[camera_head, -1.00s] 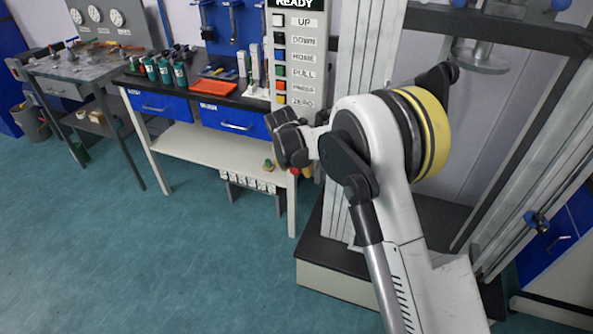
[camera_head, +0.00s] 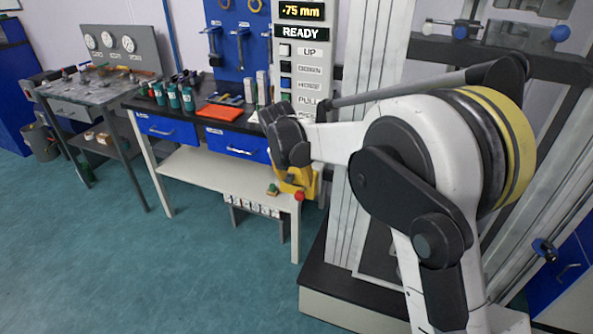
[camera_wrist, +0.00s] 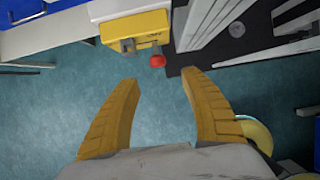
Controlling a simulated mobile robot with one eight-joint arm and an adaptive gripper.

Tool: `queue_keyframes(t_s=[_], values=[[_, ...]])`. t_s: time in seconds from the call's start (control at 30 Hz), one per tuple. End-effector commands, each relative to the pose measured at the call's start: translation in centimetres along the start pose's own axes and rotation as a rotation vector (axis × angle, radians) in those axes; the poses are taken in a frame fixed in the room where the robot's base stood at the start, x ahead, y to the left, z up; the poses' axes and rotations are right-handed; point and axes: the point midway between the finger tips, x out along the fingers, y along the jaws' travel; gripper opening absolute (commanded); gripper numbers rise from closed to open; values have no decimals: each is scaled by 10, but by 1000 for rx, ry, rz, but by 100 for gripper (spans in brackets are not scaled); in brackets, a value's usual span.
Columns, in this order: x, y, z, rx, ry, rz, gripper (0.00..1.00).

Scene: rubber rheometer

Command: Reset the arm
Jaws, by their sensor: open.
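My gripper (camera_wrist: 160,95) shows in the wrist view with its two yellow fingers wide apart and nothing between them. It points down over the teal floor. In the head view my arm is bent in front of the testing machine, and its wrist (camera_head: 287,135) hangs in front of the bench at the machine's left side.
The testing machine's control panel (camera_head: 298,70) reads READY. A yellow box with a red knob (camera_head: 299,196) sits at the bench's right end; it also shows in the wrist view (camera_wrist: 135,30). The workbench (camera_head: 235,180) stands behind. The floor (camera_head: 120,270) at left is clear.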

Motion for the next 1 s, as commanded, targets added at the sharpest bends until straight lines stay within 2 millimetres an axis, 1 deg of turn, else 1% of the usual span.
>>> queue_keyframes(t_s=[0.13, 0.17, 0.23, 0.27, 0.37, 0.4, 0.47, 0.5, 0.57, 0.6, 0.67, 0.7, 0.77, 0.8, 0.83, 0.9, 1.0], values=[[-3, -3, 1, 17, 0, 2, 53], [-6, -6, 1, 37, -1, 4, 53], [-19, -19, 3, 121, -2, 12, 53], [-26, -27, 3, 175, -2, 17, 53], [-59, -64, 2, 427, -2, 42, 53], [-74, -82, 0, 549, -1, 54, 53], [-95, -109, -7, 741, 3, 74, 53], [-108, -126, -12, 869, 6, 88, 53], [-125, -152, -23, 1061, 15, 109, 53], [-136, -168, -32, 1188, 20, 123, 53], [-149, -193, -47, 1380, 33, 145, 53], [-157, -208, -58, 1508, 42, 159, 53], [-166, -230, -76, 1700, 59, 183, 53], [-171, -244, -89, 1828, 72, 197, 53], [-174, -253, -99, 1922, 83, 210, 53], [-178, -274, -122, 2137, 111, 237, 53], [-178, -297, -152, 2408, 156, 272, 53]])
